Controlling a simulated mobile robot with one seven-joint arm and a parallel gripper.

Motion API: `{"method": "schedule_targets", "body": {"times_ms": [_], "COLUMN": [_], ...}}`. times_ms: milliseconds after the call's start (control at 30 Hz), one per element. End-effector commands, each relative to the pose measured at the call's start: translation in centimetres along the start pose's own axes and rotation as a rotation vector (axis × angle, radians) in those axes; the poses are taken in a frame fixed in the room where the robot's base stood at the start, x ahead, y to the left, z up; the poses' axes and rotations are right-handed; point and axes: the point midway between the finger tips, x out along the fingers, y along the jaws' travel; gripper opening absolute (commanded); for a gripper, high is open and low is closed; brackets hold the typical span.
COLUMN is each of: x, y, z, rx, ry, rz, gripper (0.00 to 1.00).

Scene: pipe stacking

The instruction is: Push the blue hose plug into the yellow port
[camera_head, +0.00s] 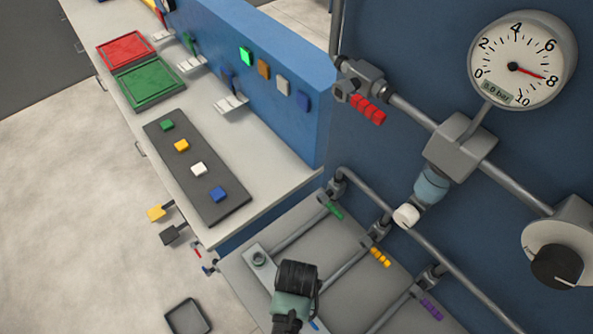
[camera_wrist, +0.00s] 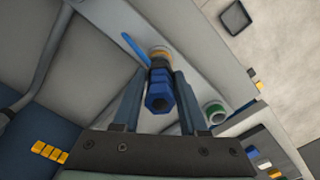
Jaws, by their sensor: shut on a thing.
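In the wrist view the blue hose plug (camera_wrist: 160,97) is between the two fingers of my gripper (camera_wrist: 160,108), which are shut on it. Its dark front part lies over the yellow port (camera_wrist: 159,51), whose ring shows just beyond it. I cannot tell whether the plug is in the port or just in front of it. A blue strip (camera_wrist: 133,46), perhaps a lever or hose, lies beside the port. In the head view my gripper (camera_head: 289,315) is low at the bottom, over the light port plate, and hides the plug and the yellow port.
A green-ringed port (camera_wrist: 215,111) is to the right on the same plate. Pipes with green (camera_head: 333,210), yellow (camera_head: 381,258) and purple (camera_head: 431,309) handles run behind. A pressure gauge (camera_head: 522,62) is on the blue wall. A counter with coloured buttons (camera_head: 198,169) is at left.

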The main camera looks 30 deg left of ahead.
Motion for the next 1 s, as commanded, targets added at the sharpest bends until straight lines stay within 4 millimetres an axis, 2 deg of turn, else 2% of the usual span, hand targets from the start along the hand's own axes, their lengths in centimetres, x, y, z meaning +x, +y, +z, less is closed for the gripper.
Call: {"method": "schedule_targets", "body": {"times_ms": [1000], "x": [1.9], "y": [0.0], "z": [0.0], "rx": [0.0], "ry": [0.0], "rz": [0.0], "gripper": [0.0]}}
